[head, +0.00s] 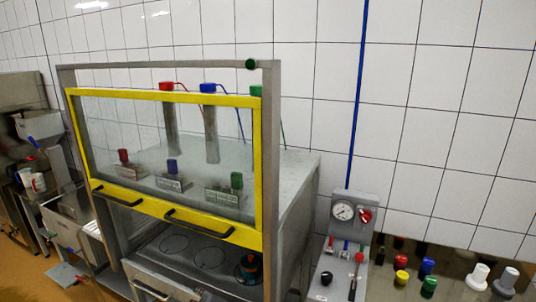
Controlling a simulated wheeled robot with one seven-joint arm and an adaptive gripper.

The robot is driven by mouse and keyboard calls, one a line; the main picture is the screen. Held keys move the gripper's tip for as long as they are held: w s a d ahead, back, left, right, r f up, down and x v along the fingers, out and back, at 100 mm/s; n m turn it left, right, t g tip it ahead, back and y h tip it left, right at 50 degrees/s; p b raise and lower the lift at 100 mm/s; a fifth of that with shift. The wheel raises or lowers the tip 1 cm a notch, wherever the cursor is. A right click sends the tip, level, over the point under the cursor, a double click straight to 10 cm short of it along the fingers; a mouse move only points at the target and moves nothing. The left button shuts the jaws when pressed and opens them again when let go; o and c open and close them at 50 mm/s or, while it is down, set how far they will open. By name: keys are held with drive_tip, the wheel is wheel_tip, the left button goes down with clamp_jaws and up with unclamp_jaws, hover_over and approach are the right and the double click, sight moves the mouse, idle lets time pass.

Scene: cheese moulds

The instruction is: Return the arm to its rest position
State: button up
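My gripper and arm do not show in the head view. A press cabinet (168,67) with a grey metal frame stands left of centre. Its clear guard has a yellow frame (180,97) and two black handles, and it covers the upper front. Behind the guard are cylinders with red (166,86) and blue (208,87) caps, and small blocks with red, blue and green tops. Below the guard, a grey shelf (190,262) has round recesses. A dark round item with orange and teal parts (249,267) sits at its right end.
A grey control panel (330,268) with a gauge (343,210) and a red knob stands right of the cabinet. Several coloured and white moulds (479,277) stand at the lower right. Metal equipment (38,128) is at the far left. The tiled wall is behind.

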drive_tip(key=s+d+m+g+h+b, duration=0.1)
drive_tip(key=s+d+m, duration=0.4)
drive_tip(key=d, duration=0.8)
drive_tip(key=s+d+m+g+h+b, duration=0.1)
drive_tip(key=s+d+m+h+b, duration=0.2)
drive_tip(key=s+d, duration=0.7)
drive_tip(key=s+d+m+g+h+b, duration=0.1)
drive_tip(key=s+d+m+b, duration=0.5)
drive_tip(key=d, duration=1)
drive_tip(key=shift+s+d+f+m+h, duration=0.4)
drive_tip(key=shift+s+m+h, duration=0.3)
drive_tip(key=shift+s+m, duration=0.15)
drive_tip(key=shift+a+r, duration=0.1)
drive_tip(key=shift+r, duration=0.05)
